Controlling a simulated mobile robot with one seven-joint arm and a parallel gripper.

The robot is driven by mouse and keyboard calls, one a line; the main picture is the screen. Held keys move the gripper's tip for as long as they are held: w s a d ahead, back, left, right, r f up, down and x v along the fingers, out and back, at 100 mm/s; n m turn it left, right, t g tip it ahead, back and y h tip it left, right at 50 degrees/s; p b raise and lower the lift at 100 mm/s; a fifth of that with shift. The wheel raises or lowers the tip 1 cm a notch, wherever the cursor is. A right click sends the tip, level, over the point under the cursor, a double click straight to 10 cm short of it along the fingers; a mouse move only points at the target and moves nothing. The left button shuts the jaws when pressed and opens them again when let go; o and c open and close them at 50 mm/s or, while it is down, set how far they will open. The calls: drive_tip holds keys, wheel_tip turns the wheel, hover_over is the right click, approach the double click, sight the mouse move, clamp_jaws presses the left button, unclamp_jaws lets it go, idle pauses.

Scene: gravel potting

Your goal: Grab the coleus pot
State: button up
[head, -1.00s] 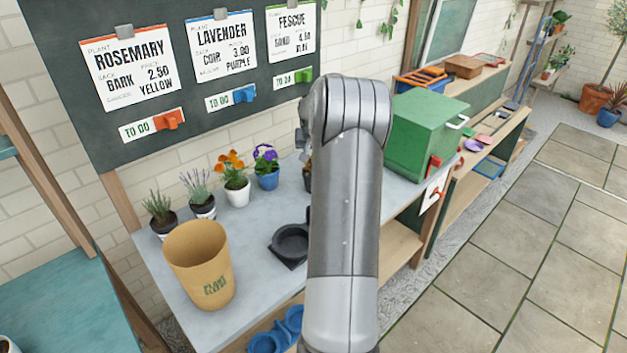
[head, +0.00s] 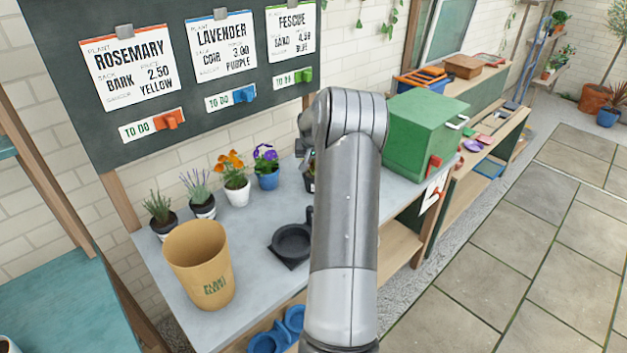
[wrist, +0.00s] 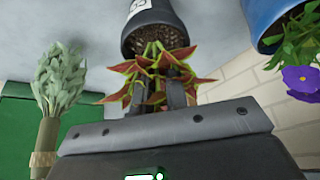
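The coleus, with red and green leaves, grows in a dark pot (wrist: 158,22) with a white label. The wrist view shows it upside down, soil side toward my gripper. In the head view a sliver of the dark pot (head: 310,184) shows beside my arm, which hides the rest. My gripper (wrist: 160,92) has two dark fingers apart, in front of and among the coleus leaves. The pot lies beyond the fingertips, and the fingers are not closed on it. In the head view my arm mostly hides the gripper.
A blue pot with purple pansies (wrist: 301,78) stands close on one side. A grey-green leafy bundle (wrist: 60,80) and the green box (head: 420,135) are on the other. A black dish (head: 290,242) and a tan bin (head: 198,270) stand on the grey bench.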

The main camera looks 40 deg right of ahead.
clamp_jaws()
drive_tip(key=shift+r, duration=0.1)
idle(0.3)
